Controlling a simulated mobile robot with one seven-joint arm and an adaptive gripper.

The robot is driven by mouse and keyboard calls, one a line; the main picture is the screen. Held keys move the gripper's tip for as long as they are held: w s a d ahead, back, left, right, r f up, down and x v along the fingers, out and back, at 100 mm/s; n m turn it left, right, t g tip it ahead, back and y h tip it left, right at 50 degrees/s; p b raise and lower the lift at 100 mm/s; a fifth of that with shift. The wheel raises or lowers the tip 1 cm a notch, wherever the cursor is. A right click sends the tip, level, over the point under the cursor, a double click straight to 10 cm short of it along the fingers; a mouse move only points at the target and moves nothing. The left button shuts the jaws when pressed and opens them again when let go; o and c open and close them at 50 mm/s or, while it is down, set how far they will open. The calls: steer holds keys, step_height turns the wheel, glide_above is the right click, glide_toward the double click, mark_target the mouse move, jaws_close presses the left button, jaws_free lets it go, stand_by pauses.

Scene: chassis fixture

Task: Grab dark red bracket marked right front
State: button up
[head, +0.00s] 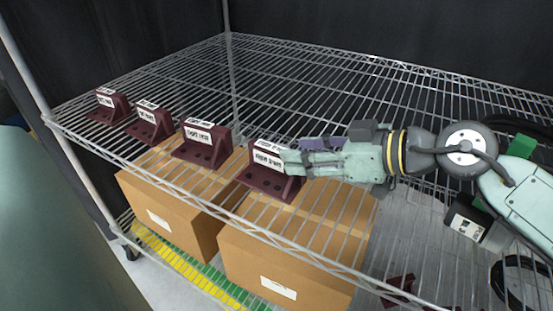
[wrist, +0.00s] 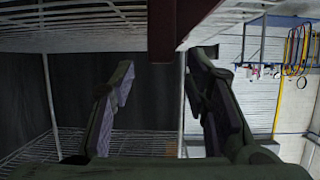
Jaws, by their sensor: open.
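Several dark red brackets stand in a row on the wire shelf in the head view. The nearest bracket (head: 268,180) has a white label on its upright plate; the lettering is too small to read surely. My gripper (head: 291,161) points left, with its fingertips at the right end of this bracket's upright plate, covering part of it. In the wrist view my gripper (wrist: 166,66) is open, and a dark red part of the bracket (wrist: 172,30) shows at the top centre, between the lines of the fingers. Contact cannot be told.
Three more labelled brackets (head: 203,145) (head: 150,122) (head: 109,106) stand further left. Cardboard boxes (head: 290,248) sit below the wire shelf (head: 330,75). A shelf post (head: 231,75) rises at the back. The shelf behind the brackets is clear.

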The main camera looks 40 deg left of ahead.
mark_target(279, 150)
steer(key=x, duration=0.5)
steer(key=shift+s+a+p, duration=0.1)
steer(key=shift+a+p, duration=0.25)
steer(key=shift+p, duration=0.05)
steer(key=shift+c, duration=0.4)
jaws_close()
